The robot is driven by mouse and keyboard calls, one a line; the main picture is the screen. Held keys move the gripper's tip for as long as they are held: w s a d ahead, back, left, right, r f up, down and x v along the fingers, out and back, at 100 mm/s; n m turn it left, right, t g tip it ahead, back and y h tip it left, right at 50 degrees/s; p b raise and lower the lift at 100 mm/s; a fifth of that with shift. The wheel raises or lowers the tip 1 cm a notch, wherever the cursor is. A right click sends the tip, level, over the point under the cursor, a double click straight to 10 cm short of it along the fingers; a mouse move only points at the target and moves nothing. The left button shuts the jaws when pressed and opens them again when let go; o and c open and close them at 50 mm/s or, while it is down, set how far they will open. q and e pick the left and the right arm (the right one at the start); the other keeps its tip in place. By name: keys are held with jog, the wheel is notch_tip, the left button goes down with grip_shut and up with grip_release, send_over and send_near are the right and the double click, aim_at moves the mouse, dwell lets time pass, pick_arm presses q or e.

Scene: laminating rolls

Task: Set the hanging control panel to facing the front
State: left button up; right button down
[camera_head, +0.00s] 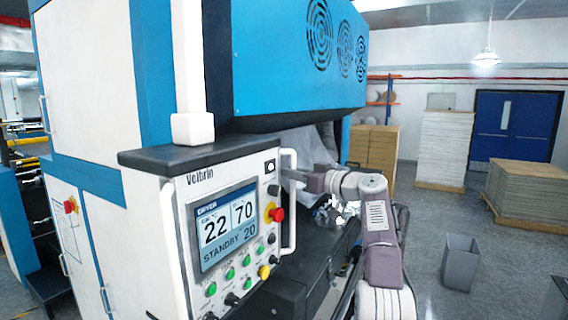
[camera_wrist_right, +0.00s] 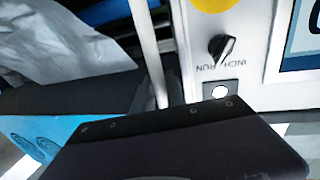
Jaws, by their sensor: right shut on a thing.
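The hanging control panel (camera_head: 235,220) is a white box with a dark top cap (camera_head: 200,153), hung from a white arm (camera_head: 192,130). Its face, with a lit screen reading "STANDBY", is turned toward my head camera, at a slant. White handles run down both sides. My right gripper (camera_head: 297,176) is shut on the right-hand handle (camera_head: 290,225), near its upper part. In the right wrist view the handle (camera_wrist_right: 145,45) runs up beside the panel face (camera_wrist_right: 255,45), with an "INCH RUN" knob; the fingertips are partly hidden there. My left gripper is not in view.
The large blue and white machine (camera_head: 290,60) stands behind the panel. A dark cabinet (camera_head: 310,265) lies just right of it, below my right arm. A grey bin (camera_head: 460,264) and stacked sheets (camera_head: 525,190) stand on the floor at right, with open floor between.

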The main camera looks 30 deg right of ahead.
jog(key=shift+f+y, duration=0.25)
jog(key=shift+y, duration=0.05)
jog(key=c, duration=1.4)
grip_release()
jog(key=shift+o, duration=0.2)
jog(key=shift+r, duration=0.15)
